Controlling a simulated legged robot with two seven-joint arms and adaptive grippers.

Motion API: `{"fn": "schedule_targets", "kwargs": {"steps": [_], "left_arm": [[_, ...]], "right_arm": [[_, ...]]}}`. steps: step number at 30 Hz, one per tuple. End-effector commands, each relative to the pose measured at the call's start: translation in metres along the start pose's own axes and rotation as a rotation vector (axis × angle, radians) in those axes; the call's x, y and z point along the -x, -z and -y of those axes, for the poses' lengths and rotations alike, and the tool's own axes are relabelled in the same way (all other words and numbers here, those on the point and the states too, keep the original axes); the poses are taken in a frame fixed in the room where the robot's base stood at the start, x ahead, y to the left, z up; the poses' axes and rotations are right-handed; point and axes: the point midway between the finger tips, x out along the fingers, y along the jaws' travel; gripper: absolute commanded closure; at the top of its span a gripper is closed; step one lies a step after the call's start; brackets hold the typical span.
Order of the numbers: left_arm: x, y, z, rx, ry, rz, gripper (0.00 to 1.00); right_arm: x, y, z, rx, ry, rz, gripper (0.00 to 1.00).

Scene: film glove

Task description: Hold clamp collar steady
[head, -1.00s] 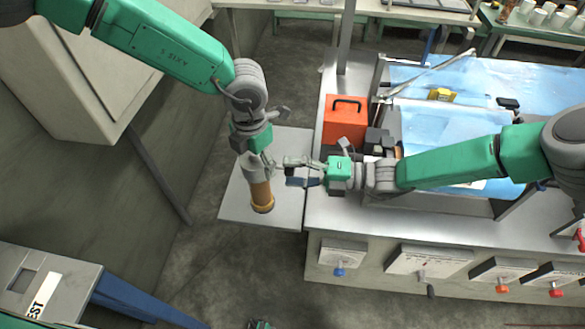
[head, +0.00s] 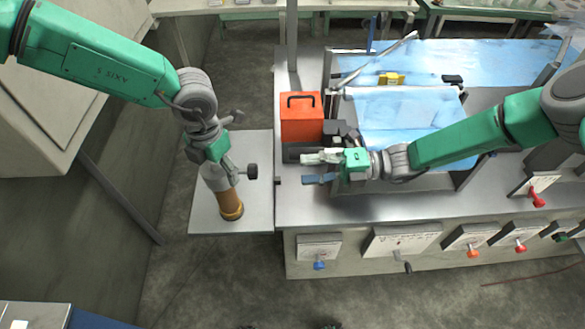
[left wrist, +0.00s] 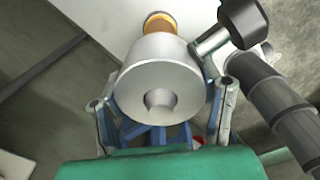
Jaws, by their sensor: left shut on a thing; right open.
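The clamp collar (left wrist: 150,85) is a silvery thick cylinder with a round hole in its end face. It sits at the end of an orange-brown post (head: 229,202); in the head view the collar (head: 216,178) is partly covered by my gripper. A side arm with a black knob (head: 251,171) sticks out to the right; the knob also shows in the left wrist view (left wrist: 243,20). My left gripper (head: 214,168) is shut on the collar, a finger on each side of it. My right gripper (head: 312,168) is open and empty, apart from the collar, over the bench's left edge area.
The post stands on a pale plate (head: 257,213) left of the steel bench (head: 400,208). An orange-red box (head: 301,118) and dark blocks stand behind my right gripper. Blue sheets (head: 400,117) cover the bench further right. Coloured knobs line the bench front.

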Motion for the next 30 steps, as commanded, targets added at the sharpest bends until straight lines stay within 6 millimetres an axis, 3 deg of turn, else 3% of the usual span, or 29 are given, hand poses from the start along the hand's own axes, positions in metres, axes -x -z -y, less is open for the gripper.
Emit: {"fn": "schedule_targets", "kwargs": {"steps": [12, 13, 15, 24, 30], "left_arm": [[0.004, -0.004, -0.002, -0.001, -0.003, 0.013, 0.89], [0.004, -0.005, -0.002, -0.001, -0.003, 0.013, 0.32], [0.004, -0.004, -0.002, 0.0, -0.003, 0.012, 0.14], [0.004, -0.002, 0.0, -0.001, -0.001, 0.006, 0.14], [0.031, -0.003, 0.0, 0.0, -0.001, 0.008, 0.14]], "right_arm": [[0.003, 0.0, 0.0, 0.0, 0.0, 0.0, 0.47], [0.003, 0.0, 0.0, 0.0, 0.0, 0.0, 0.47], [0.003, 0.0, 0.0, 0.0, 0.0, 0.0, 0.47], [0.004, 0.0, 0.0, 0.0, 0.0, 0.0, 0.47], [0.004, 0.0, 0.0, 0.0, 0.0, 0.0, 0.47]]}}
